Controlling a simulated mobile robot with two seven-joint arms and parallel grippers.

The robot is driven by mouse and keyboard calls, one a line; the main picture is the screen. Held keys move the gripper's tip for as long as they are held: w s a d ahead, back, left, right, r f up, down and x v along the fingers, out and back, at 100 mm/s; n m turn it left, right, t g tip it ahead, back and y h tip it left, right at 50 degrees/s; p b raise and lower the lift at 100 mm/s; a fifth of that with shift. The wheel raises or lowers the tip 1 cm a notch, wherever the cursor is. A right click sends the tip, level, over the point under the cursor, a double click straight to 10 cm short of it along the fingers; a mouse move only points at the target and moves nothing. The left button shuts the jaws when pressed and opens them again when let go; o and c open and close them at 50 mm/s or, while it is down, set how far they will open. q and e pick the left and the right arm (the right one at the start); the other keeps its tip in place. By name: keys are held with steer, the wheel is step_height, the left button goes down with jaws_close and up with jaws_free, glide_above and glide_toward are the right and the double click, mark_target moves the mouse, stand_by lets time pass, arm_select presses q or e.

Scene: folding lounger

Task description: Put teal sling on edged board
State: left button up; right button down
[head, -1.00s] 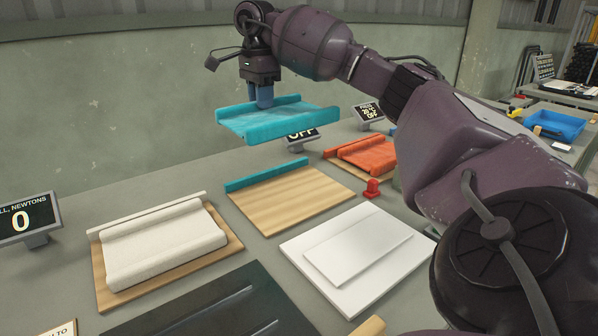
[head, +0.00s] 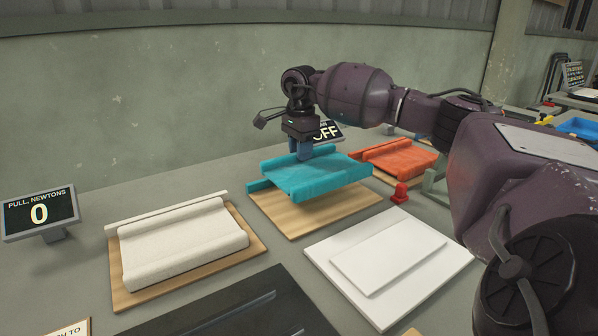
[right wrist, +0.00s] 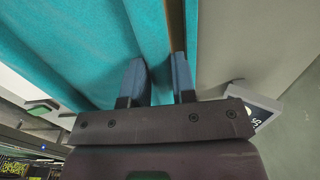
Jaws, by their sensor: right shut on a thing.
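The teal sling (head: 318,180) hangs from my right gripper (head: 303,157) low over the edged board (head: 322,217). The board is light wood with a teal strip along its back edge, which shows at the left end (head: 260,185). The sling covers most of the board's back part; I cannot tell whether it touches the board. My right gripper is shut on the sling's back edge. In the right wrist view the sling (right wrist: 75,45) fills the left side, beside the two fingers (right wrist: 157,82). My left gripper is not in view.
A cream sling (head: 185,245) on a wooden board stands at the left, an orange sling (head: 395,158) on another at the back right. White boards (head: 390,260) and a dark panel (head: 235,305) lie in front. A red piece (head: 400,193) and displays (head: 40,212) stand nearby.

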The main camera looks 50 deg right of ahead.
mark_target(300, 170)
steer(key=shift+f, duration=2.85)
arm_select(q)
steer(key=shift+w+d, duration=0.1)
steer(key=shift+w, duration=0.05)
arm_select(e)
steer(key=shift+r, duration=0.1)
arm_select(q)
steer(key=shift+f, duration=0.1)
arm_select(e)
steer(key=c, duration=1.2)
jaws_free()
steer(key=shift+f, duration=0.2)
